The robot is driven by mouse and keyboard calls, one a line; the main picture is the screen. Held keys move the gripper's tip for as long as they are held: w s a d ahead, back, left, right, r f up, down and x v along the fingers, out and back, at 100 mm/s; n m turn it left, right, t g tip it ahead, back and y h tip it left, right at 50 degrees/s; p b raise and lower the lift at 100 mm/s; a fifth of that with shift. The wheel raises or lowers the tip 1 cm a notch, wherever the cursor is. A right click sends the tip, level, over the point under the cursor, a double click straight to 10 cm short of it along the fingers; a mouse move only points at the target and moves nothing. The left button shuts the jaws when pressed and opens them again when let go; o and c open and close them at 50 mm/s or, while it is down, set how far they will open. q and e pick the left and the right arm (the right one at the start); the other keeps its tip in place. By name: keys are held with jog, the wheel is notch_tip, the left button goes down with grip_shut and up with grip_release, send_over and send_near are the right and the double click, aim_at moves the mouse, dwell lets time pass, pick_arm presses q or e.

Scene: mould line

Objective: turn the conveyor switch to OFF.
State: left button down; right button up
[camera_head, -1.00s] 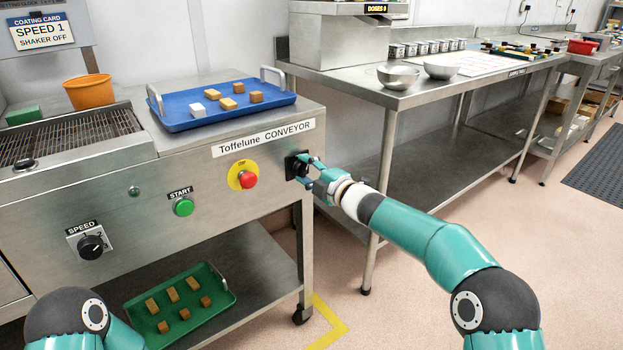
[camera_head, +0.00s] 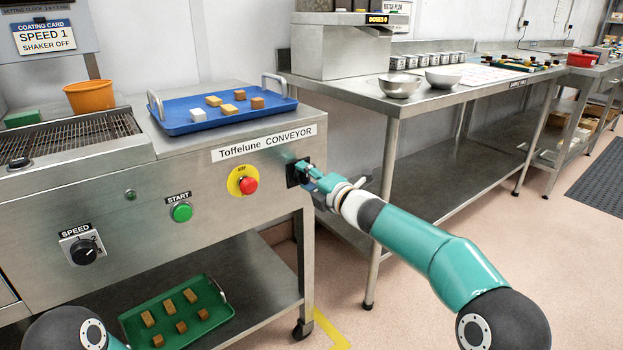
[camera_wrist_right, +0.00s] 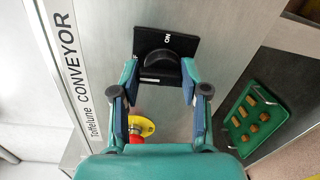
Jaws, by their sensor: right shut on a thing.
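The conveyor switch (camera_head: 298,174) is a black rotary knob on a square black plate, at the right end of the conveyor's front panel. In the right wrist view the knob (camera_wrist_right: 160,66) shows close up, with the word ON on its plate. My right gripper (camera_head: 306,172) is at the switch, its fingers on both sides of the knob and shut on it. The right wrist view shows the two fingers (camera_wrist_right: 160,80) flanking the knob. Which position the knob points to, I cannot tell. My left gripper is out of view; only part of my left arm shows.
A red stop button (camera_head: 249,186) on a yellow disc, a green start button (camera_head: 182,212) and a speed dial (camera_head: 84,251) share the panel. A blue tray (camera_head: 180,124) sits on top, a green tray (camera_head: 133,325) below. A steel table (camera_head: 440,97) stands to the right.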

jog(key=shift+f, duration=0.6)
jog(key=o, duration=1)
jog(key=shift+r, duration=0.1)
jog(key=shift+r, duration=0.2)
jog(key=v, duration=1.1)
jog(key=shift+s+d, duration=0.2)
jog(key=shift+s, duration=0.15)
jog(key=shift+f, duration=0.1)
